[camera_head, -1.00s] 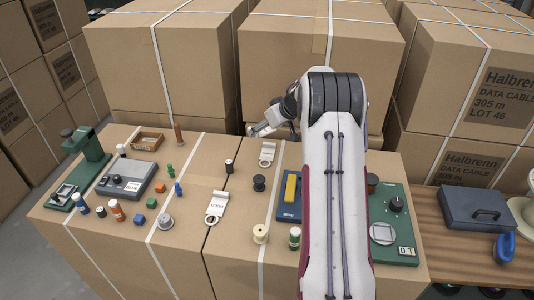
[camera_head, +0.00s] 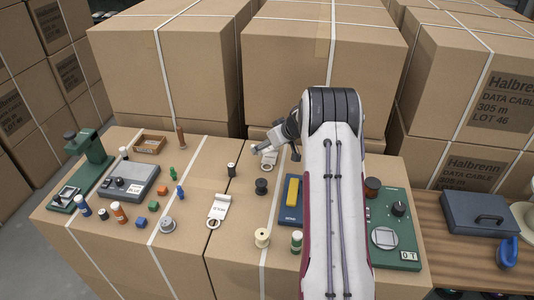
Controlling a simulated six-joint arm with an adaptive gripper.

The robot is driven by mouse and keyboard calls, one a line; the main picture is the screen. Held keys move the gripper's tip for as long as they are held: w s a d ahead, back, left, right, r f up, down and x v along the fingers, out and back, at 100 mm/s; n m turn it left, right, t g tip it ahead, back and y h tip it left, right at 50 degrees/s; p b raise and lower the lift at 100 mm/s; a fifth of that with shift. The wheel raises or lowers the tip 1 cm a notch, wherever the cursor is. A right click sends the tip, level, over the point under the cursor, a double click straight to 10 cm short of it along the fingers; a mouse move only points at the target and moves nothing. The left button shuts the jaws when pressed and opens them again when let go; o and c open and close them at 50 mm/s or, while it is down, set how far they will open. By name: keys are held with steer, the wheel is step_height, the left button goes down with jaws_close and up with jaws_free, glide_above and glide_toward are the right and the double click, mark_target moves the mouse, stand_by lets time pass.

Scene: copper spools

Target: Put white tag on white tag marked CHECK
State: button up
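Two white tags lie apart on the cardboard box top. The far white tag (camera_head: 269,162) is partly covered by my gripper. The near white tag (camera_head: 219,207) lies closer to me and to the left, its ring end toward me; it bears dark lettering too small to read surely. I cannot tell which tag is marked CHECK. My gripper (camera_head: 256,150) is at the far tag, pointing left and down. Its fingers are small and partly hidden, so I cannot tell whether they are open or touch the tag.
A dark spool (camera_head: 261,186) and a black-topped spool (camera_head: 231,170) stand near the tags. A cream spool (camera_head: 262,237) stands nearer me. A blue case with a yellow bar (camera_head: 292,191) lies right. Large cartons (camera_head: 320,70) rise behind. Box top between the tags is mostly clear.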

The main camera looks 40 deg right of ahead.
mark_target(269, 151)
steer(key=shift+f, duration=1.85)
steer(key=shift+f, duration=0.35)
steer(key=o, duration=1)
steer(key=shift+r, duration=0.45)
steer(key=v, duration=1.2)
steer(key=shift+a+f, duration=0.1)
